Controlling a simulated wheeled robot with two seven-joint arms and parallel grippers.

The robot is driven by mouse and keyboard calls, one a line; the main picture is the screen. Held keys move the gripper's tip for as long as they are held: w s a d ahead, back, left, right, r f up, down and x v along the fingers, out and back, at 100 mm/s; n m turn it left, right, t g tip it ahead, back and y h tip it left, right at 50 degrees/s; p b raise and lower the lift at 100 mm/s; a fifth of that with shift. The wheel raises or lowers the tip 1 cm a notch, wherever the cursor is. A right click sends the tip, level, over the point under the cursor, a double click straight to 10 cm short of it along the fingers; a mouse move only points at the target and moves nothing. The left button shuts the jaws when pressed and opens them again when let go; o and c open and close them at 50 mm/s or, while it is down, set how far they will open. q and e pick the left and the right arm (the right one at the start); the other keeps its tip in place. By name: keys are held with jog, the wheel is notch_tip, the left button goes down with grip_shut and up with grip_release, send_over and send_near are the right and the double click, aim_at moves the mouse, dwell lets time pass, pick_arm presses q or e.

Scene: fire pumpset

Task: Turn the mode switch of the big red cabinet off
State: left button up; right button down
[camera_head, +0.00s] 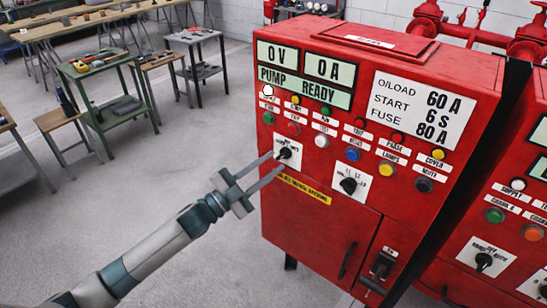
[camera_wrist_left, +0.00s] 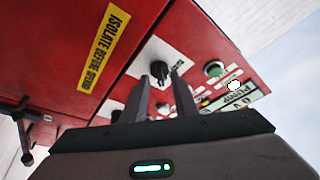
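The big red cabinet (camera_head: 315,225) stands right of centre in the head view. Its mode switch (camera_head: 285,154), a black knob on a white plate, sits on the left of the front panel. My left gripper (camera_head: 277,161) is open with its fingertips close to the knob. One finger reaches toward the knob and the other lies lower. My right gripper is not in view.
A second black selector (camera_head: 348,185) sits to the right on the same panel, among coloured lamps and buttons. A yellow label (camera_head: 305,189) lies below the mode switch. Another red cabinet (camera_head: 500,215) stands at right.

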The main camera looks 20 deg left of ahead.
pick_arm(q)
jog(key=shift+x, duration=0.8)
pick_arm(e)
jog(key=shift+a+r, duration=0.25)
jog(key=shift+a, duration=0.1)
pick_arm(q)
grip_shut()
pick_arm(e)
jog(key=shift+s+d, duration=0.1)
